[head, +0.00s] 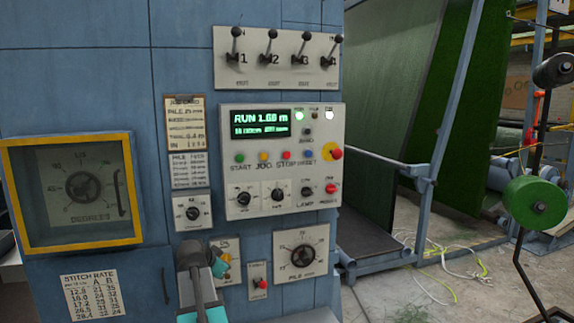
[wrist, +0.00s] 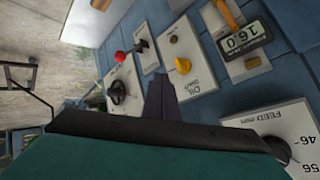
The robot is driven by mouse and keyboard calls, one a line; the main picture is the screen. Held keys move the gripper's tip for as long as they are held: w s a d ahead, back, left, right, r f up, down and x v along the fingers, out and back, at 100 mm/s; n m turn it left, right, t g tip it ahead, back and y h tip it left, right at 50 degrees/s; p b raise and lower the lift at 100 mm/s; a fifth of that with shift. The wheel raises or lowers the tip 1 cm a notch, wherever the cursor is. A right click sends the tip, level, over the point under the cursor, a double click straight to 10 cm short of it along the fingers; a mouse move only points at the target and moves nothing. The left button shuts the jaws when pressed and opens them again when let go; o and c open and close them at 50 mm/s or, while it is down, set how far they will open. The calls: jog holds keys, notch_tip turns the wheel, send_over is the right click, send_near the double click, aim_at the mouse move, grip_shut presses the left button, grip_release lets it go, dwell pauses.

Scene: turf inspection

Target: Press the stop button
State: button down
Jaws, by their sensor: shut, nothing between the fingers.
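The stop button (head: 286,155) is the red round one in the row on the pale control panel (head: 240,212), above the label STOP in the head view. A green START button (head: 239,158) and a yellow JOG button (head: 263,157) are left of it, a blue RESET button (head: 308,155) right. My gripper (head: 189,250), teal and dark, is below and left of that row, in front of the lower small plates. It is shut and empty, with its dark fingers (wrist: 159,88) together in the wrist view. I cannot make out the stop button in the wrist view.
A red knob on a yellow base (head: 335,152) is at the panel's right edge. The display (head: 262,122) reads RUN. Levers (head: 271,48) stick out above. A small red-topped switch (head: 260,283) and a large dial (head: 302,257) are below. A yellow-framed gauge (head: 128,240) is left.

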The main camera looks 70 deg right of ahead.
aim_at(288, 157)
jog(key=s+d+r+m+g+h+p, duration=0.1)
jog(key=s+d+r+m, duration=0.2)
jog(key=s+r, duration=0.4)
jog(key=s+d+r+m+g+h+p, duration=0.1)
jog(key=s+r, duration=0.7)
jog(key=r, duration=0.8)
jog(key=s+d+r+m+g+h+p, duration=0.1)
jog(key=s+d+r+m+h, duration=0.2)
jog(key=s+d+r, duration=0.4)
notch_tip(288, 157, up, 5)
jog(key=shift+s+d+r+m, duration=0.2)
jog(key=shift+m, duration=0.7)
jog(key=shift+w+d, duration=0.1)
jog(key=shift+w+d+b, duration=0.3)
jog(key=shift+w+d, duration=1.1)
jog(key=shift+d, duration=0.3)
jog(key=shift+w+d+b, duration=0.3)
jog(key=shift+w+d, duration=1.05)
jog(key=shift+d, duration=0.3)
